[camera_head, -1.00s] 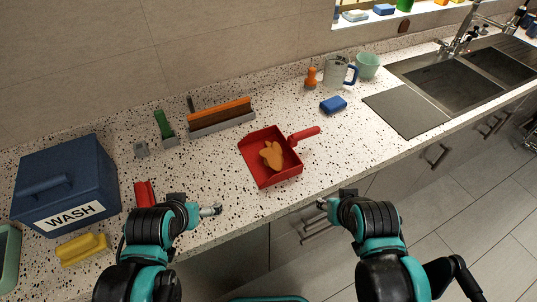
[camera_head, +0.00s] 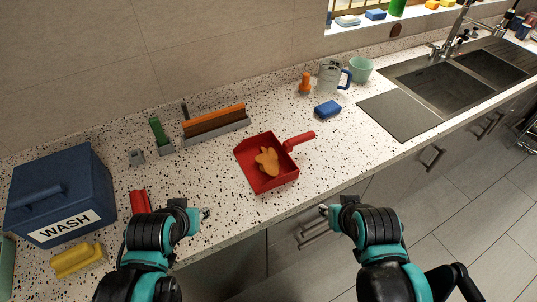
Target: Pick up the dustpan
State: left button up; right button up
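The red dustpan (camera_head: 258,181) lies on the speckled counter near its front edge, with its handle (camera_head: 299,140) pointing to the upper right. An orange-brown thing (camera_head: 267,160) lies in its pan. My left gripper (camera_head: 206,214) is at the counter's front edge, to the lower left of the dustpan and apart from it. My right gripper (camera_head: 324,210) is in front of the counter, to the lower right of the dustpan and apart from it. Both grippers are small in view, and whether their fingers are open or shut is unclear.
A wide orange-and-grey brush (camera_head: 215,122) lies behind the dustpan. A blue sponge (camera_head: 327,109), cup (camera_head: 360,70) and sink (camera_head: 440,90) are at right.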

aim_at(245, 153)
jog(key=l+u, duration=0.2)
jog(key=u, duration=0.25)
jog(key=l+u, duration=0.2)
jog(key=u, duration=0.3)
jog(key=l+u, duration=0.2)
jog(key=u, duration=0.25)
jog(key=k+l+u, duration=0.15)
jog(key=l, duration=0.3)
jog(key=l+u, duration=0.2)
jog(key=l, duration=0.25)
jog(key=k+l+u, duration=0.15)
jog(key=l, duration=0.3)
